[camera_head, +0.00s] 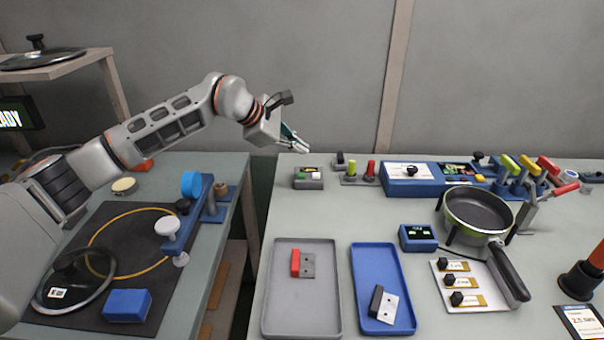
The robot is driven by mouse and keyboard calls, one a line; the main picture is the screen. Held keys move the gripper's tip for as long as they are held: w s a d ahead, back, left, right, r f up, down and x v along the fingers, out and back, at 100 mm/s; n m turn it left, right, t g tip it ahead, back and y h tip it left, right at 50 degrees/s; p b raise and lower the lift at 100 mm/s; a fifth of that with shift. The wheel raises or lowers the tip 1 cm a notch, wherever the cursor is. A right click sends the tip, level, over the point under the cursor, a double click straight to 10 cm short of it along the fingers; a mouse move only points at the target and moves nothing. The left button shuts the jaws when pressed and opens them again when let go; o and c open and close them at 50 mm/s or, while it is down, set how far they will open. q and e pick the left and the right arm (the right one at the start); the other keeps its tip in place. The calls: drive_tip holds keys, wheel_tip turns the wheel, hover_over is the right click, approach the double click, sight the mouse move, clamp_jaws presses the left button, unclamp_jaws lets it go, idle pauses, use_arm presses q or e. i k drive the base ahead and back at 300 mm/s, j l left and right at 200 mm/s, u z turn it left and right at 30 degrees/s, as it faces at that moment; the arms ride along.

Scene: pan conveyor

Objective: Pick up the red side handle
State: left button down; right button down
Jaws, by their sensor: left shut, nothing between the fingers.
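The red side handle (296,263) lies in the grey tray (301,314), joined to a small grey metal plate with holes (308,265). My left gripper (304,149) is in the air above the back left of the right-hand table, well behind and above the grey tray. It is shut and empty, pointing down to the right. My right gripper is out of view.
A blue tray (362,265) with a black handle (376,300) stands right of the grey tray. A green pan (478,212) sits further right. A small button box (308,178) stands behind the grey tray. A gap separates the tables.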

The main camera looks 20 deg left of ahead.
sight(306, 266)
drive_tip(key=k, duration=1)
